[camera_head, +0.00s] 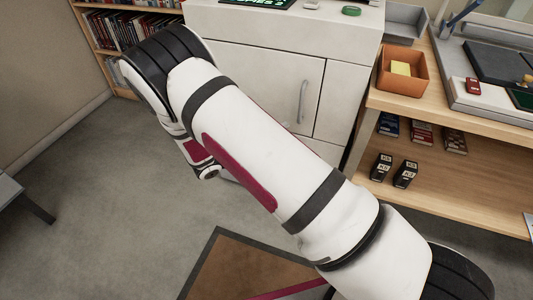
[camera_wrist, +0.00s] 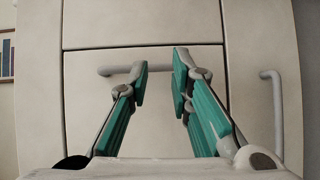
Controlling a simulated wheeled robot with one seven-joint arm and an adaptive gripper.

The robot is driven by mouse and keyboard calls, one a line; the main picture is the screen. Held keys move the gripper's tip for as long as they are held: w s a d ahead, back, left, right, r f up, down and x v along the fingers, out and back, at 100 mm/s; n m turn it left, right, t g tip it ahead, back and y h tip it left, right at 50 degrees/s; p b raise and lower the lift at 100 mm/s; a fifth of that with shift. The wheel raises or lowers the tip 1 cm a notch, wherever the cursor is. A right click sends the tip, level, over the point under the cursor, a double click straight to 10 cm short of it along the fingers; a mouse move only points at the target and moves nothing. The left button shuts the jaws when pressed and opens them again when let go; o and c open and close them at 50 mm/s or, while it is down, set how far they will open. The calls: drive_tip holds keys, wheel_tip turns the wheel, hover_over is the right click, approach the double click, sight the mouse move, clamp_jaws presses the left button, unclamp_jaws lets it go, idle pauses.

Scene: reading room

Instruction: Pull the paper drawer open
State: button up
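The drawer front (camera_wrist: 85,110) is a pale panel on the white cabinet and fills the middle of the wrist view. A grey horizontal bar handle (camera_wrist: 112,70) runs across it. My gripper (camera_wrist: 160,75) is open, with green-padded fingers spread apart along the handle's length. Its fingertips overlap the handle in the picture; I cannot tell whether they touch it. The drawer looks shut, with thin seams around it. In the head view my arm hides the drawer and my gripper; the white cabinet (camera_head: 260,50) shows behind the arm.
A cabinet door (camera_head: 285,88) with a vertical handle (camera_head: 302,101) is right of the drawer. A wooden table (camera_head: 410,103) with an orange box (camera_head: 403,76) stands at right. A bookshelf (camera_head: 97,20) is at back left. Grey floor (camera_head: 130,200) is open at left.

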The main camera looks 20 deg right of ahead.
drive_tip(key=w+a+f+n+t+y+b, duration=0.1)
drive_tip(key=a+f+n+t+y+b, duration=0.2)
drive_tip(key=f, duration=0.5)
drive_tip(key=w+a+f+n+t+b, duration=0.15)
drive_tip(key=f+t, duration=0.25)
drive_tip(key=f, duration=0.4)
drive_tip(key=a+f+n+t+y+b, duration=0.2)
drive_tip(key=a+f+n+t, duration=0.15)
drive_tip(key=f, duration=0.45)
drive_tip(key=shift+m+t, duration=0.25)
drive_tip(key=shift+m, duration=0.15)
drive_tip(key=b+x, duration=0.1)
drive_tip(key=x, duration=0.3)
drive_tip(key=b+x, duration=0.1)
drive_tip(key=x, duration=0.4)
drive_tip(key=b+x, duration=0.2)
drive_tip(key=x, duration=0.3)
drive_tip(key=shift+s+d+r, duration=0.15)
drive_tip(key=shift+s+r, duration=0.05)
drive_tip(key=shift+r, duration=0.1)
clamp_jaws()
